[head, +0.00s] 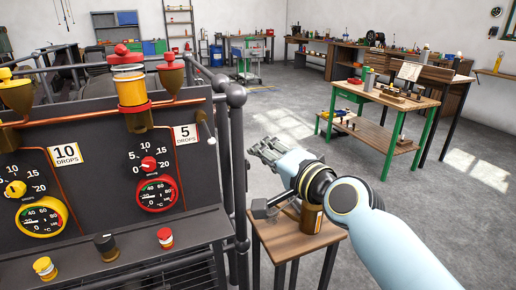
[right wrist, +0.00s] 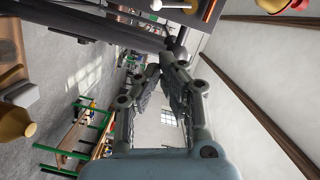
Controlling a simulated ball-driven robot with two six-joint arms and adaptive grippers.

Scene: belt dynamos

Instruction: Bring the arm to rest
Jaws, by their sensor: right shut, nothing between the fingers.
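My right gripper (head: 264,148) reaches in from the right side of the head view, in the air to the right of the dark machine panel (head: 100,165). Its fingers are shut with nothing between them; in the right wrist view its fingers (right wrist: 164,68) come together at the tips. It touches nothing that I can see. My left gripper is not in view.
A small wooden table (head: 290,236) stands below my right wrist, with an amber container (head: 312,217) partly hidden by the wrist. A dark rail post (head: 236,150) stands left of the gripper. A green-legged workbench (head: 388,102) is farther right. Grey floor lies open between.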

